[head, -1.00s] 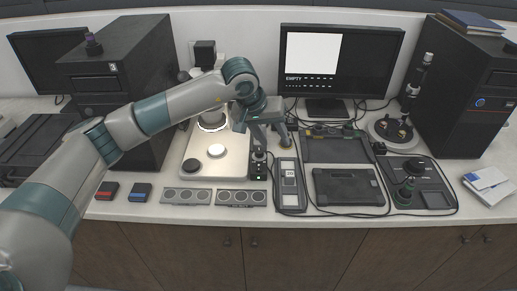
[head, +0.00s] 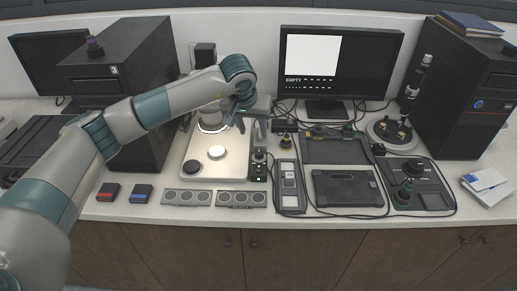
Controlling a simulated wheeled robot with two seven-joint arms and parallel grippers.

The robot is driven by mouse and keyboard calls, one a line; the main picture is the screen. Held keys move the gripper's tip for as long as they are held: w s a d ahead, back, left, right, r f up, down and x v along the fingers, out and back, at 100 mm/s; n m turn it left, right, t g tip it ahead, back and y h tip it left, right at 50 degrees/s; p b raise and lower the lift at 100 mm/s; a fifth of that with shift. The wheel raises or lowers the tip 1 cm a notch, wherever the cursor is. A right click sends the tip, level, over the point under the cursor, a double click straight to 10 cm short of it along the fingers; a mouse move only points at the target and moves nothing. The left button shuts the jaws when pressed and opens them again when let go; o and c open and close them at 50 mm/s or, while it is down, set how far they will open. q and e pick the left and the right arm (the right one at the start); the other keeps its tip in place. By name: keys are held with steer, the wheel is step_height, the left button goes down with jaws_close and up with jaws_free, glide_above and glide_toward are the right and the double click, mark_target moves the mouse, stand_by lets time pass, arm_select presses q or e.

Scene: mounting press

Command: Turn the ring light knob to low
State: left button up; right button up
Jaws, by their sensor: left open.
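A small black control box (head: 258,172) with a green light stands at the right edge of the pale base plate (head: 225,171). A dark knob (head: 259,156) shows on its upper part; which setting it points to is too small to tell. The ring light (head: 212,124) glows at the back of the plate, partly hidden by my left arm. My left gripper (head: 251,128) is open and empty, behind and above the knob and apart from it. My right gripper does not show.
A grey tray (head: 289,187) and a dark flat case (head: 346,187) lie right of the box. Two grey strips with round wells (head: 241,199) lie in front. A monitor (head: 340,65) stands behind. Loose cables run across the bench at right.

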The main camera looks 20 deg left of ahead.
mark_target(259, 152)
arm_select(q)
steer(key=p+x, duration=0.4)
steer(key=x, duration=0.9)
steer(key=shift+f+p, duration=0.2)
steer(key=shift+p, duration=0.2)
steer(key=shift+x, duration=0.8)
steer(key=c, duration=1)
